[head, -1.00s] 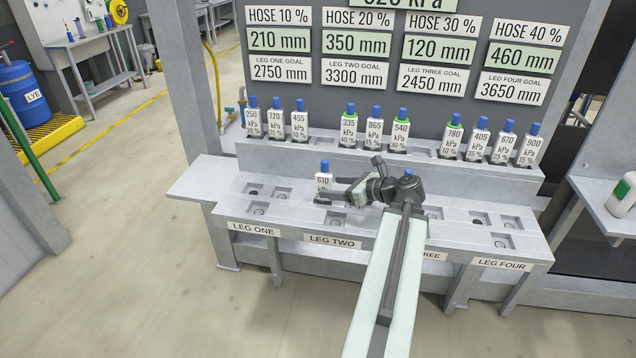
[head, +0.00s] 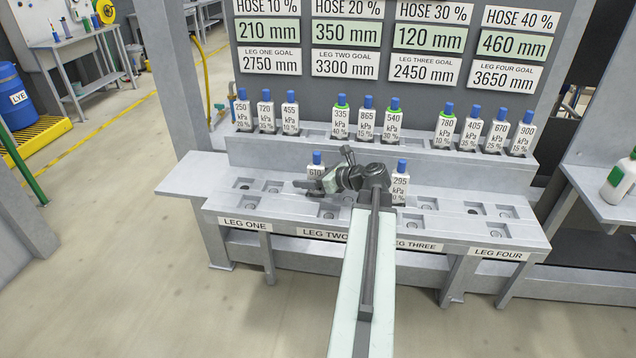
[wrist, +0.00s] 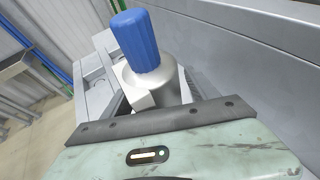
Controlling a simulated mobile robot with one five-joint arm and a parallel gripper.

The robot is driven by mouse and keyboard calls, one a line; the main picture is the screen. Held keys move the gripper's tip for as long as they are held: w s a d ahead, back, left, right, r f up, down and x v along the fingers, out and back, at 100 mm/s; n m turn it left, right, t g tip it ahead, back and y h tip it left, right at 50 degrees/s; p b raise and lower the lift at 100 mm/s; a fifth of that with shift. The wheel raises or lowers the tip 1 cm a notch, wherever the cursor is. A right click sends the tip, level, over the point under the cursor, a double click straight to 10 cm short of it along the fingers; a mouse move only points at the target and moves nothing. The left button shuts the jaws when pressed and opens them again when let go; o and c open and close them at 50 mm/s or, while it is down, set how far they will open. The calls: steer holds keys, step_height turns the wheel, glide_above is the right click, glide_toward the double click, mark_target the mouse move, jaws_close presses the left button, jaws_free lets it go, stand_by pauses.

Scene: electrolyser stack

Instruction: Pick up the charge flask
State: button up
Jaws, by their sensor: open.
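A flask with a blue cap (head: 317,158), its label partly hidden but reading 610, stands upright on the lower bench shelf behind LEG TWO. My gripper (head: 308,187) is open at its front, pointing left and covering its lower part. In the wrist view a blue-capped flask (wrist: 145,55) stands just beyond the dark front edge of my gripper; its base is hidden, and I cannot tell whether the jaws touch it. Another blue-capped flask (head: 401,182), reading 295, stands right of my arm. No label names a charge flask.
Several blue-capped flasks (head: 340,122) stand along the raised back shelf (head: 315,155). The lower shelf (head: 205,178) has empty square and round recesses. A white bottle (head: 618,185) with a green label stands on a side table at right. Floor at left is clear.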

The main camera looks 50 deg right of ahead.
jaws_close()
steer(key=shift+r, duration=0.1)
